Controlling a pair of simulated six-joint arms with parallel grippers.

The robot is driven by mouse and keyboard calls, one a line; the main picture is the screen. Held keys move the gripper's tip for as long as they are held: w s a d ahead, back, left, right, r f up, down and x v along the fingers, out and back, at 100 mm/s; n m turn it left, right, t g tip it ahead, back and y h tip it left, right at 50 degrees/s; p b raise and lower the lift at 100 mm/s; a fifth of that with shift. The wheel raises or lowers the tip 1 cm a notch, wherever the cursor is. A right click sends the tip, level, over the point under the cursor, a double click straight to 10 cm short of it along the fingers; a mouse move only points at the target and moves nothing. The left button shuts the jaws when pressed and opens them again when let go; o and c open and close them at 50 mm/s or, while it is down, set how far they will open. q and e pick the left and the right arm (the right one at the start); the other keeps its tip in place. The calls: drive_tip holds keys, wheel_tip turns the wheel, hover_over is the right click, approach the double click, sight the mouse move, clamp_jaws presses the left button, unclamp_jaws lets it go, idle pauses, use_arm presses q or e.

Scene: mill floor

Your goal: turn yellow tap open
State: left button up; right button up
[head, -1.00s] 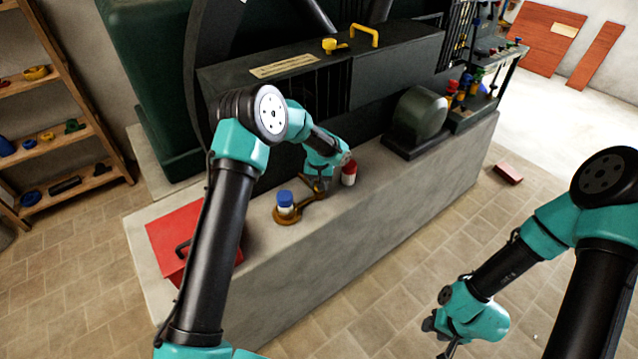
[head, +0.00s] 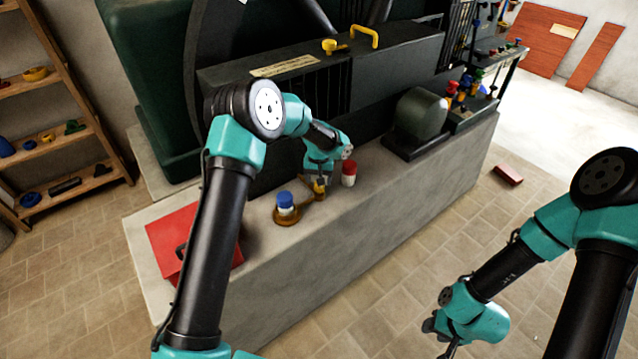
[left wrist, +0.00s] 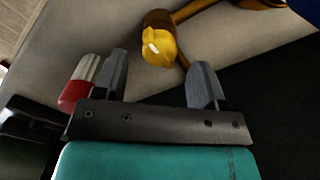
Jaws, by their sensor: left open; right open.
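The yellow tap (head: 319,187) sits on a brass pipe fitting on the stone ledge. It shows in the left wrist view (left wrist: 160,46) as a rounded yellow handle, just beyond the fingertips and between their lines. My left gripper (left wrist: 160,62) is open, its two grey fingers apart with nothing gripped. In the head view it is close above the yellow tap, and its fingers are partly hidden there. My right gripper (head: 437,338) is open and empty, low over the floor at the right, far from the tap.
A blue-capped piece (head: 285,201) stands on the fitting left of the yellow tap. A red-and-white bottle-like piece (head: 349,174) stands close on the right. A red box (head: 190,240) is on the ledge's left end; a dark rounded motor (head: 420,115) stands further right.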

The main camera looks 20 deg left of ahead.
use_arm(q)
wheel_tip(320, 180, up, 15)
drive_tip(key=shift+f, duration=0.2)
idle(0.5)
